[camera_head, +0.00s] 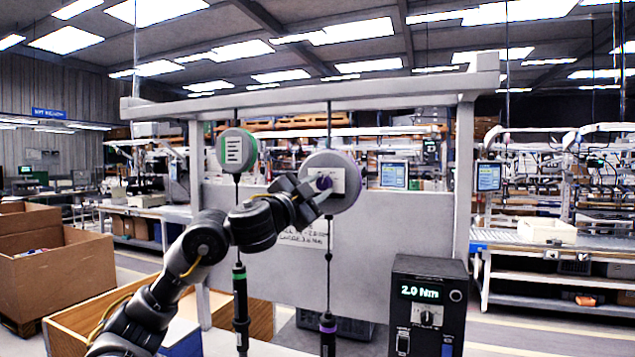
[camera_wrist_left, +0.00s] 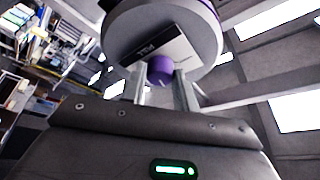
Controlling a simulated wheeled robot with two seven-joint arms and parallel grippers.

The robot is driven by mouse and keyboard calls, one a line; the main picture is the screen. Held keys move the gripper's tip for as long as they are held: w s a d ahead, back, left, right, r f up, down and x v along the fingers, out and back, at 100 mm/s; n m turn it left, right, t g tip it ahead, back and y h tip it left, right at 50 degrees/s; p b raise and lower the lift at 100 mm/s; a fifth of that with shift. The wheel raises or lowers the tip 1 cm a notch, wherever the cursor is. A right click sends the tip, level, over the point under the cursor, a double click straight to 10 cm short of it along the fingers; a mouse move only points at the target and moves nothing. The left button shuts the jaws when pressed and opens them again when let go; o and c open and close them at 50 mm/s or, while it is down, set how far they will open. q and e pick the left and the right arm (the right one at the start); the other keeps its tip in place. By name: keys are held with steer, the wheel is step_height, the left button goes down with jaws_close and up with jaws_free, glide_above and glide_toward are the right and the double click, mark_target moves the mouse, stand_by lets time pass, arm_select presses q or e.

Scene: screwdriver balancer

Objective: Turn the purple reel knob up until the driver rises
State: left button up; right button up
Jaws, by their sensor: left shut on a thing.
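The purple reel knob (camera_head: 324,182) sits at the centre of the grey reel (camera_head: 344,200) with a purple rim, hung from the frame's top beam. My left gripper (camera_head: 322,188) is at the reel's face, shut on the knob. In the left wrist view the knob (camera_wrist_left: 161,70) is between the two fingers (camera_wrist_left: 161,88). The purple-collared driver (camera_head: 328,335) hangs upright on a cable below the reel. A green-rimmed reel (camera_head: 236,150) hangs to the left, with a green-collared driver (camera_head: 240,305) below it. My right gripper is not in view.
A black controller box (camera_head: 428,300) reading 2.0 stands at lower right. A grey panel (camera_head: 400,235) with a partly covered written label is behind the reel. A grey post (camera_head: 463,180) rises right of it. A cardboard box (camera_head: 55,265) is at far left.

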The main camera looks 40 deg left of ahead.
arm_select(q)
steer(key=shift+a+r+m+h+p, duration=0.1)
steer(key=shift+m+h+p, duration=0.2)
steer(key=shift+m, duration=0.4)
steer(key=o, duration=1)
steer(key=shift+c, duration=0.2)
steer(key=shift+s, duration=0.15)
steer(key=shift+s+f, duration=0.25)
steer(key=shift+s, duration=0.05)
steer(key=b+v, duration=0.2)
steer(key=v, duration=0.8)
steer(key=shift+r+b, duration=0.25)
steer(key=shift+b, duration=0.15)
